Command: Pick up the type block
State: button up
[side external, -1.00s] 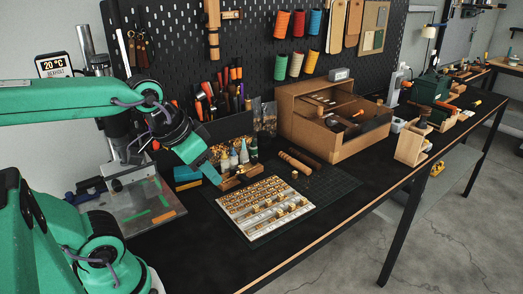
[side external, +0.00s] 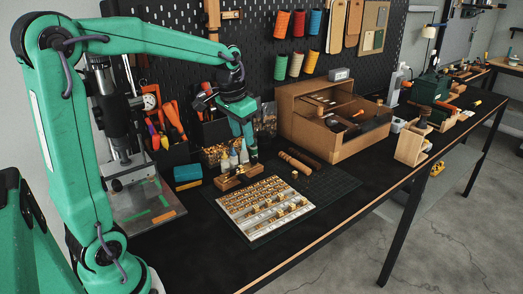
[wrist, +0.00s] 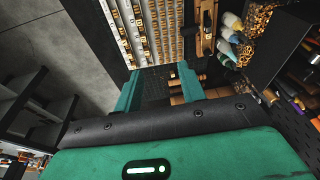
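A small brass type block (side external: 294,174) stands alone on the dark mat, to the right of the type tray, in the side view. The pale tray (side external: 243,229) holds rows of brass type with several loose pieces; it also shows at the top of the wrist view (wrist: 173,35). My gripper (side external: 250,156) points down above the area behind the tray, left of the lone block and apart from it. In the wrist view my gripper (wrist: 158,74) has its two green fingers spread, with dark mat showing between them.
A wooden holder with bottles (side external: 232,181) stands just left of my gripper's tip. Dark wooden handles (side external: 300,160) lie behind the block. A wooden cabinet (side external: 340,140) stands farther back right. The bench front (side external: 340,207) is clear.

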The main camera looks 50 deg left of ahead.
jog(key=w+a+f+g, duration=0.1)
jog(key=w+a+f, duration=0.5)
jog(key=a, duration=0.2)
jog(key=g, duration=0.1)
send_over(241, 166)
jog(key=shift+h, duration=0.4)
jog(key=f, duration=0.7)
jog(key=shift+s+d, duration=0.15)
jog(key=shift+s, duration=0.05)
jog(key=shift+f, duration=1.35)
jog(key=shift+w+f, duration=0.1)
jog(key=shift+f, duration=2.5)
grip_shut()
